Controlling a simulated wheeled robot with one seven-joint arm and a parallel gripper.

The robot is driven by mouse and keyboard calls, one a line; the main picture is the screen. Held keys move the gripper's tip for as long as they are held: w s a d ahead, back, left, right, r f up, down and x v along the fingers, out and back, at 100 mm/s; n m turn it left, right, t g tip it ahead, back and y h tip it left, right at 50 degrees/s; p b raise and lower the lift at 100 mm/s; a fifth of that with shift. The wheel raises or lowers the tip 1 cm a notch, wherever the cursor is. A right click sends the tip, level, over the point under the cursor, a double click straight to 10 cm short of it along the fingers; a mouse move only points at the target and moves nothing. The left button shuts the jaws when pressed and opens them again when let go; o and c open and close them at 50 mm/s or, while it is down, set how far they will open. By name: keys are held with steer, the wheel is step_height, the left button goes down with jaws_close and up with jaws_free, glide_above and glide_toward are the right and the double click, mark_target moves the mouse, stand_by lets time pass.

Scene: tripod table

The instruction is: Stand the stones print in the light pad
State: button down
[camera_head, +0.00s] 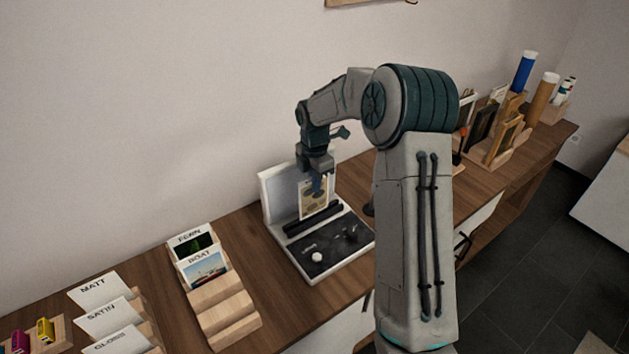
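The stones print (308,207), a small cream card with dark rounded shapes, stands roughly upright in front of the white back panel of the light pad (278,191). Its lower edge is at or just above the black ledge (325,213); I cannot tell if it touches. My gripper (317,184) comes down from above with its fingers over the upper part of the print and appears shut on it. The fingers hide part of the card.
A stepped wooden rack (222,309) holds the FERN (189,238) and BOAT (200,258) cards to the left. MATT, SATIN and GLOSS cards (103,316) stand further left. Frames, a blue tube (523,73) and a brown tube (543,98) crowd the right end, partly behind my arm.

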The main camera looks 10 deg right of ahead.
steer(key=shift+f+b, duration=0.6)
steer(key=shift+f, duration=0.7)
steer(key=c, duration=1.6)
jaws_free()
steer(key=shift+o, duration=0.2)
steer(key=shift+r+p, duration=3.3)
steer(key=shift+r, duration=1.2)
